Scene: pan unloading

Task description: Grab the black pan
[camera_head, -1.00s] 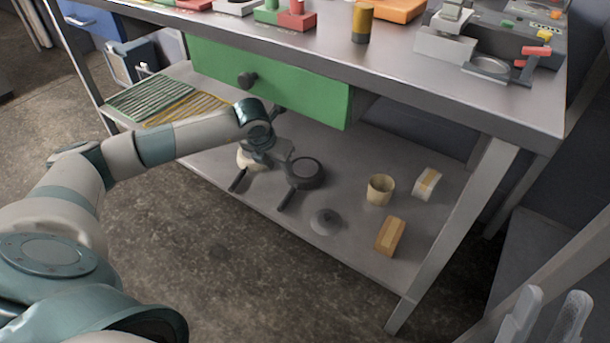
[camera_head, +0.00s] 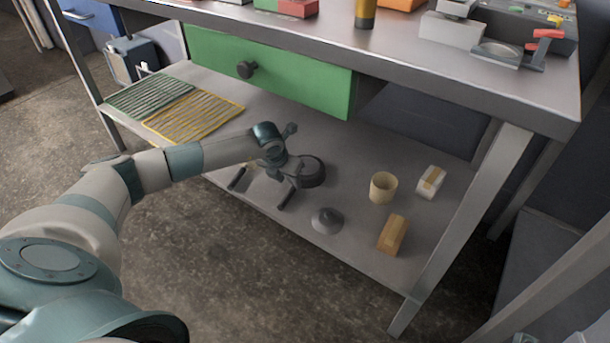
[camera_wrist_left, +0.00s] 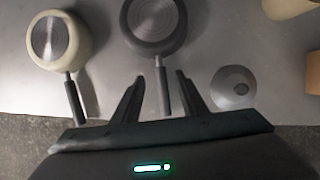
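The black pan (camera_head: 312,171) lies on the lower shelf, its handle toward the shelf's front edge. In the left wrist view the black pan (camera_wrist_left: 156,24) is at the top middle, its handle pointing down between the two fingers. My left gripper (camera_head: 289,184) is at the pan's handle in the head view. In the left wrist view the left gripper (camera_wrist_left: 158,82) is open, with gaps between each finger and the handle. A cream pan (camera_wrist_left: 59,41) with a dark handle lies to the left. My right gripper is not clearly seen in these frames.
A grey lid-like disc (camera_head: 327,220), a beige cup (camera_head: 383,187), a wooden block (camera_head: 392,234) and a white-and-tan block (camera_head: 431,182) stand to the right on the lower shelf (camera_head: 350,250). A green drawer (camera_head: 290,75) hangs above. Green and yellow racks (camera_head: 195,116) lie left.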

